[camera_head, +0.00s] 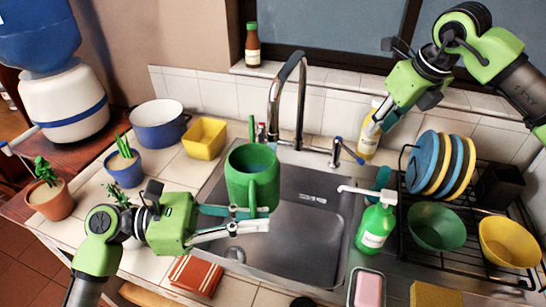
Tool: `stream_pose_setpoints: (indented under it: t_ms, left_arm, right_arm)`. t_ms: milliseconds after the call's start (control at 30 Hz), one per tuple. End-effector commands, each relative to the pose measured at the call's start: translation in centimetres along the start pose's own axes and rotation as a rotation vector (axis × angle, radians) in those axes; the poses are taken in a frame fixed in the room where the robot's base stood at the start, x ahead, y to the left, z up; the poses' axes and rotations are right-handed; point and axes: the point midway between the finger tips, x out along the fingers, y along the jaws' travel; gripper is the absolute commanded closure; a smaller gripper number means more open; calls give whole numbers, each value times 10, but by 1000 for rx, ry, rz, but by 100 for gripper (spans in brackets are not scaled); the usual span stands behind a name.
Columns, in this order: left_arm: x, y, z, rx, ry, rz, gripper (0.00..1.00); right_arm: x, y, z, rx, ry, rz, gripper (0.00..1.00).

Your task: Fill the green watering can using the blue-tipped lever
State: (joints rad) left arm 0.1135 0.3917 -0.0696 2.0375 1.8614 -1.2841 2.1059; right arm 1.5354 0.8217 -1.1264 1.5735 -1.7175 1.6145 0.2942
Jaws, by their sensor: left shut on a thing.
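The green watering can (252,182) is upright over the left part of the sink, below the faucet (288,80). My left gripper (236,221) is shut on the can's near side, where its handle is. The blue-tipped lever (350,151) stands right of the faucet, behind the sink. A second lever with a red tip (261,131) stands left of the faucet, partly behind the can. No water stream is visible.
A yellow bottle (366,142) stands behind the lever, close to my right gripper. A green soap dispenser (376,225) stands right of the sink (305,245). A dish rack (455,255) with plates and bowls fills the right. Pots and plants crowd the left counter.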

Motion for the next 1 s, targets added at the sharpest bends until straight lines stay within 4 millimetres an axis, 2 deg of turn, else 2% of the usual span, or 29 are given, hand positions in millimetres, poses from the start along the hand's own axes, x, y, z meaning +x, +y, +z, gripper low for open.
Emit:
stream_pose_setpoints:
  t_ms: [133, 367, 400, 500, 667, 833, 1000]
  left_arm:
    - [-17, -15, 1, 3, -2, 1, 100]
    - [-19, -17, 2, 4, -4, 0, 100]
    - [-19, -17, 0, 0, -1, 0, 100]
    - [-19, -16, 1, 1, -2, 0, 100]
    - [-19, -16, 1, 2, -3, 0, 100]
    - [-19, -16, 2, 3, -4, 0, 100]
    - [-19, -16, 2, 4, -4, 0, 100]
  right_arm:
    - [0, 0, 0, 0, 0, 0, 74]
    - [0, 0, 0, 0, 0, 0, 74]
    - [0, 0, 0, 0, 0, 0, 76]
    - [0, 0, 0, 0, 0, 0, 100]
    - [1, 0, 1, -18, 5, -2, 100]
    - [10, 1, 7, -172, 47, -14, 100]
    - [25, 0, 16, -474, 137, -31, 100]
